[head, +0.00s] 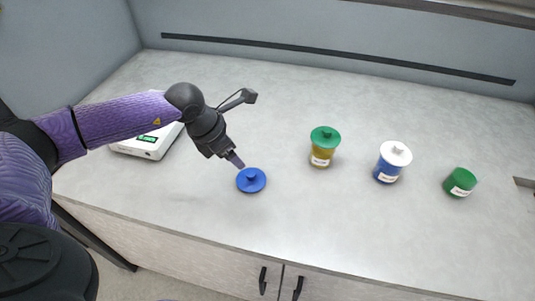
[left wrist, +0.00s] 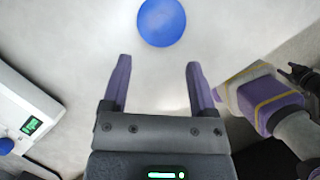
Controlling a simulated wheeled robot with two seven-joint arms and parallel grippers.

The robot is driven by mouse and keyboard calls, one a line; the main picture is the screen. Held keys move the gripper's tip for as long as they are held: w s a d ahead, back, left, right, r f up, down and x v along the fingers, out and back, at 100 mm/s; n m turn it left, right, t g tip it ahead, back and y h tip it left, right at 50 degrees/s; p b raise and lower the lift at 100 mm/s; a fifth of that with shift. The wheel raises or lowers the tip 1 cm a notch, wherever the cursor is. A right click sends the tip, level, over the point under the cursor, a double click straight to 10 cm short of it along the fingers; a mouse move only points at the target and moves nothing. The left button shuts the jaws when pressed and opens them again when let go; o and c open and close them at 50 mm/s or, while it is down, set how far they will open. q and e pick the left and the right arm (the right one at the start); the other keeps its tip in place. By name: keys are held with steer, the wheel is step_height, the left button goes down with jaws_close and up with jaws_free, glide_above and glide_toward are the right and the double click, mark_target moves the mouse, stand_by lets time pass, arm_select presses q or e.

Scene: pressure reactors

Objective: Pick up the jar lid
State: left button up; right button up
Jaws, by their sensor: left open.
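The jar lid is a flat blue disc (head: 251,180) with a small knob on top. It lies on the grey bench near its front edge, with nothing around it. In the left wrist view the blue lid (left wrist: 162,22) shows at the top, beyond the fingertips. My left gripper (head: 237,161) is just above and to the upper left of the lid in the head view. Its two purple fingers (left wrist: 158,64) are apart, with only bare bench visible between them.
A white scale (head: 148,146) stands left, partly behind my left arm. To the lid's right stand an amber jar with green lid (head: 323,151), a blue jar with white lid (head: 388,170) and a green labelled container (head: 460,182). Bench between lid and amber jar is clear.

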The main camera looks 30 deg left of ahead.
mark_target(250, 173)
arm_select(q)
steer(key=b+x, duration=0.2)
steer(key=x, duration=0.8)
steer(key=shift+s+d+b, duration=0.1)
steer(key=shift+s+b, duration=0.1)
steer(key=shift+b, duration=0.15)
jaws_close()
